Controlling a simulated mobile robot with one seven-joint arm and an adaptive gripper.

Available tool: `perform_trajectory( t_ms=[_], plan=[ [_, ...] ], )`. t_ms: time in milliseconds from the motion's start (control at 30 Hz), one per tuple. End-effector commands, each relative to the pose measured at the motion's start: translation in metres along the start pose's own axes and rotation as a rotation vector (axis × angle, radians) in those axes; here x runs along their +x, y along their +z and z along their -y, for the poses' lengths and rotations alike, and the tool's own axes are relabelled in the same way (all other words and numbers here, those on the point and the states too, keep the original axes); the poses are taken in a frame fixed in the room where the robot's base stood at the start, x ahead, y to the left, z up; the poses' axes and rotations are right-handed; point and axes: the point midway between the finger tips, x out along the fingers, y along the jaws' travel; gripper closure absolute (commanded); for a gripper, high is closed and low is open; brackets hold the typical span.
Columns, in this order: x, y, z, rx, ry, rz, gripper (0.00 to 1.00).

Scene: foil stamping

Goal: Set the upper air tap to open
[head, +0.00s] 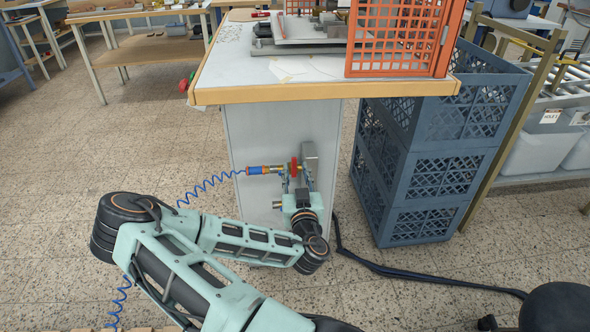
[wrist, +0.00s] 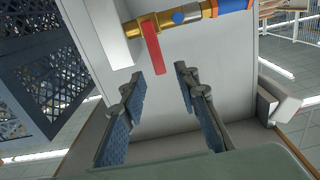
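The upper air tap is a brass fitting on the pale side of a cabinet, with a red lever (head: 294,167) set crosswise to its pipe. In the wrist view the red lever (wrist: 153,56) sticks out from the brass body (wrist: 146,26) towards my gripper. My gripper (wrist: 159,72) is open, with one blue-padded finger on each side of the lever's free end. I see gaps on both sides, so neither finger appears to touch it. In the head view my gripper (head: 297,181) is just below the tap and hides the cabinet face behind it.
A blue coiled hose (head: 210,186) runs left from the tap's blue and orange coupling (head: 256,170). A grey box (head: 309,158) sits right of the tap. A small stub (head: 277,205) shows lower down, partly hidden.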

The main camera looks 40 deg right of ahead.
Motion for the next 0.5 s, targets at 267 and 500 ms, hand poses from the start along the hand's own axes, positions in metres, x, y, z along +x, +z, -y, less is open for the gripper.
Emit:
perform_trajectory(
  t_ms=[267,500],
  plan=[
    [0.028,0.000,0.000,-0.001,0.000,0.000,0.71],
    [0.030,0.000,0.000,-0.001,0.000,0.001,0.71]
  ],
)
